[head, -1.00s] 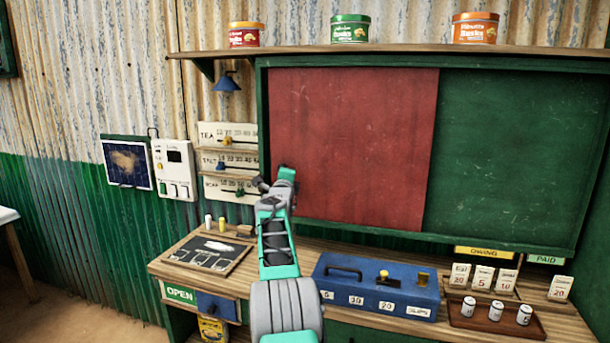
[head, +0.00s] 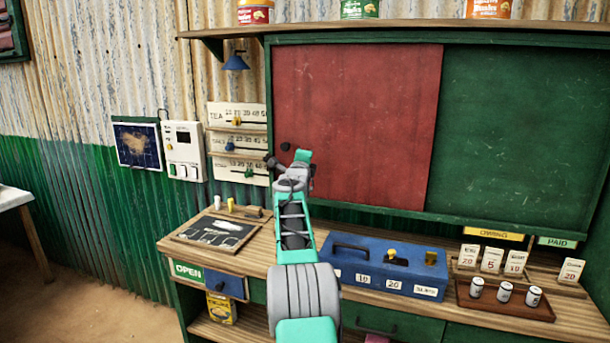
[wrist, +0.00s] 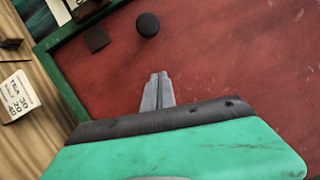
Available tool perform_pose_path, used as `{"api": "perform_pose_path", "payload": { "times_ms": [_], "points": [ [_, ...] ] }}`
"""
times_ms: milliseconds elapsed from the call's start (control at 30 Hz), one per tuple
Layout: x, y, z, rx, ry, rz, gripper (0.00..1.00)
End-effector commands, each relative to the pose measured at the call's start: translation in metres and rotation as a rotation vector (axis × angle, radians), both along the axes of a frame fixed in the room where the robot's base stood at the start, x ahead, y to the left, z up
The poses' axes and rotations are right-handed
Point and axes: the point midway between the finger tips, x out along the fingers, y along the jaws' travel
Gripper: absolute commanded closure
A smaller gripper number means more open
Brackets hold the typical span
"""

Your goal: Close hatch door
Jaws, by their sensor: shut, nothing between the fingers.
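The hatch door is a red panel (head: 355,120) in a green frame, covering the left part of the opening. Its round dark knob (head: 285,146) is near the left edge. The wrist view shows the red panel (wrist: 235,55), the black knob (wrist: 148,24) and a small dark square (wrist: 96,38) beside it. My gripper (head: 288,172) is in front of the panel's lower left, just below the knob in the head view. In the wrist view my gripper's fingers (wrist: 158,78) are together and empty, apart from the knob in the picture. Contact with the panel cannot be told.
A green panel (head: 520,130) fills the right part of the frame. Below is a wooden counter (head: 240,262) with a blue box (head: 375,270), a slate board (head: 215,232) and a tray of small cans (head: 505,300). Price sliders (head: 237,142) hang to the left.

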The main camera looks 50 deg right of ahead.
Motion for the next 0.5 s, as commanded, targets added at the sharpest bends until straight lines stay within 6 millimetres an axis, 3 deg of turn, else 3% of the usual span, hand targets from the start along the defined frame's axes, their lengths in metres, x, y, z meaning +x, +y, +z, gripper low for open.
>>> {"api": "perform_pose_path", "payload": {
  "times_ms": [33, 300, 500],
  "points": [
    [-0.002, 0.012, 0.0, -0.001, -0.002, 0.008, 1.0],
    [-0.04, 0.045, -0.003, 0.0, -0.001, -0.006, 1.0],
    [-0.057, 0.068, -0.005, 0.001, 0.001, -0.006, 1.0]
  ]
}}
